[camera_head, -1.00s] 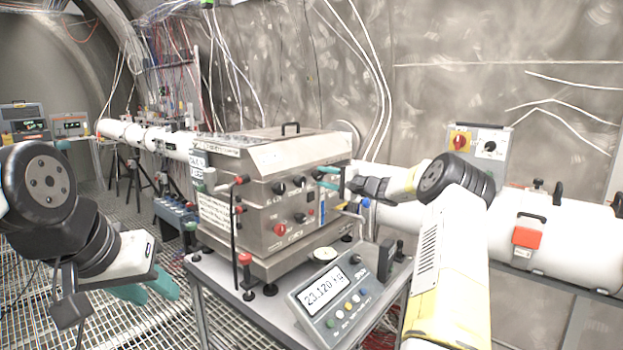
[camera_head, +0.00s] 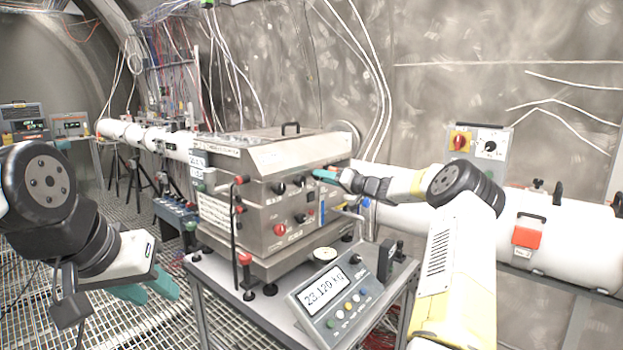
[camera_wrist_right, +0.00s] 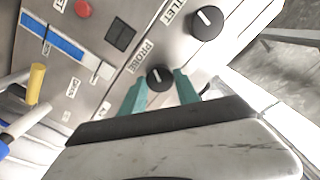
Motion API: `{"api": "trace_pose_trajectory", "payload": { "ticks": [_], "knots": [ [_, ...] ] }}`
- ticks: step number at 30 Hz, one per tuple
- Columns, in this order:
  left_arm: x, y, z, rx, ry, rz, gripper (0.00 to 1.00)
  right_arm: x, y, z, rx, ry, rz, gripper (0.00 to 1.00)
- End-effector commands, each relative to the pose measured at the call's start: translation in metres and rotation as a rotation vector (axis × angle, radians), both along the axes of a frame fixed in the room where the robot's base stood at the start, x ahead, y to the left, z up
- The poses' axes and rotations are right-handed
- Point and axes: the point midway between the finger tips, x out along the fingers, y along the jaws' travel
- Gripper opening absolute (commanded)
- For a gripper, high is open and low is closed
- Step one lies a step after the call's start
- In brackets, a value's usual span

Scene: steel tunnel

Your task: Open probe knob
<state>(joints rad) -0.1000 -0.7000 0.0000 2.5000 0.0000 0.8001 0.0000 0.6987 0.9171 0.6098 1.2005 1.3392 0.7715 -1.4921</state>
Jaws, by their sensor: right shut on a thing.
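The black probe knob (camera_wrist_right: 160,77), with a white pointer line, sits beside the PROBE label on the steel box's (camera_head: 300,155) front panel. In the right wrist view, the teal fingers of my right gripper (camera_wrist_right: 162,88) stand on both sides of the knob, shut on it. In the head view, my right gripper (camera_head: 320,174) reaches the panel's upper right, and its fingers hide the knob there. My left gripper (camera_head: 148,287) is at the lower left, far from the box, with its two teal fingers apart and nothing between them.
Another black knob (camera_wrist_right: 206,22) with an OUTLET-type label, partly cut off, is near the gripper. A yellow-tipped lever (camera_wrist_right: 36,84) and a blue one stick out on the left. A scale display (camera_head: 325,292) stands on the table's front. A white pipe (camera_head: 560,240) runs behind my right arm.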

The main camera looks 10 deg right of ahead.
Motion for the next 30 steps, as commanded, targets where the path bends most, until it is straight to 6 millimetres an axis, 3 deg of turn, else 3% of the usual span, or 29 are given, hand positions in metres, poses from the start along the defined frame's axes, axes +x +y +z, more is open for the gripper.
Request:
{"api": "trace_pose_trajectory", "payload": {
  "ticks": [12,29,30],
  "knots": [
    [0.0000,0.0000,0.0000,0.000,0.000,0.000,0.36,-0.0003,-0.0004,-0.0025,-0.149,-0.112,0.000,0.00],
    [0.0000,0.0000,0.0000,0.000,0.000,0.000,0.36,-0.0003,-0.0005,-0.0031,-0.168,-0.126,0.001,0.00],
    [0.0000,0.0000,0.0000,0.000,0.000,0.000,0.36,-0.0003,-0.0006,-0.0032,-0.169,-0.125,0.000,0.45]
  ]
}}
